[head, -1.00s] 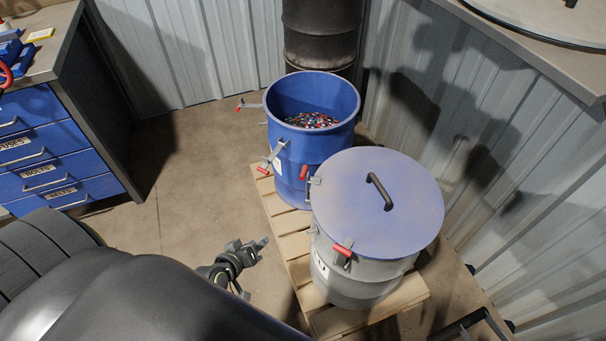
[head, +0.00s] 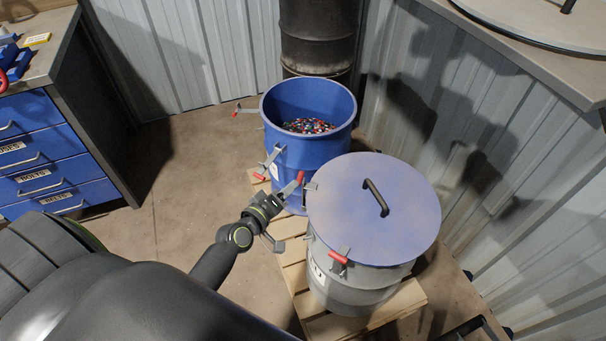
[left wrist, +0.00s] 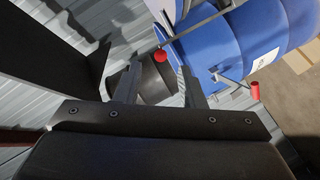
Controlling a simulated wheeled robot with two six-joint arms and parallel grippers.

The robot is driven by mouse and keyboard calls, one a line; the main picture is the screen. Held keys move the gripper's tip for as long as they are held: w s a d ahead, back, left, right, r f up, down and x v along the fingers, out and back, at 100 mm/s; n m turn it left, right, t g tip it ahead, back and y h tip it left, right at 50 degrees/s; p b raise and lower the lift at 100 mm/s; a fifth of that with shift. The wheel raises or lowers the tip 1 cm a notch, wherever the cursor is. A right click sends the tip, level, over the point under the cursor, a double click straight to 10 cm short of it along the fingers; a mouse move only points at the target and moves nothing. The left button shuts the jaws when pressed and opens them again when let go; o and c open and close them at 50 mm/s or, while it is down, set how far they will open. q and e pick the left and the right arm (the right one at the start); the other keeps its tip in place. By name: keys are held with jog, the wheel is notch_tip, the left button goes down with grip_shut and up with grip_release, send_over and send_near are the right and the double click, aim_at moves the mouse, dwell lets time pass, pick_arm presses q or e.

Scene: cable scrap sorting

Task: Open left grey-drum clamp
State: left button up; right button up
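The grey drum (head: 345,290) stands on a pallet with a blue lid (head: 350,220) on it. Its left clamp (head: 301,176) has a red-tipped handle standing up beside the lid's left edge. A second red-handled clamp (head: 338,257) sits on the drum's front side. My left gripper (head: 288,214) is open and empty at the drum's left side, close to the left clamp. In the left wrist view, a red handle tip (left wrist: 160,56) appears between the spread fingers (left wrist: 161,70); contact cannot be told. My right gripper is not in view.
A lidless blue drum (head: 310,155) with colourful scrap stands behind, its clamps sticking out. A dark barrel (head: 316,40) is behind it. A blue drawer cabinet (head: 45,150) is at left, a bench (head: 530,50) at upper right. Floor between cabinet and pallet is clear.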

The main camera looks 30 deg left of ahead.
aim_at(303, 174)
pick_arm(q)
jog(key=x, duration=0.8)
jog(key=shift+w+f+b, duration=0.1)
jog(key=shift+w+b, duration=0.2)
jog(key=shift+b, duration=0.1)
jog(key=shift+c, duration=0.5)
grip_shut()
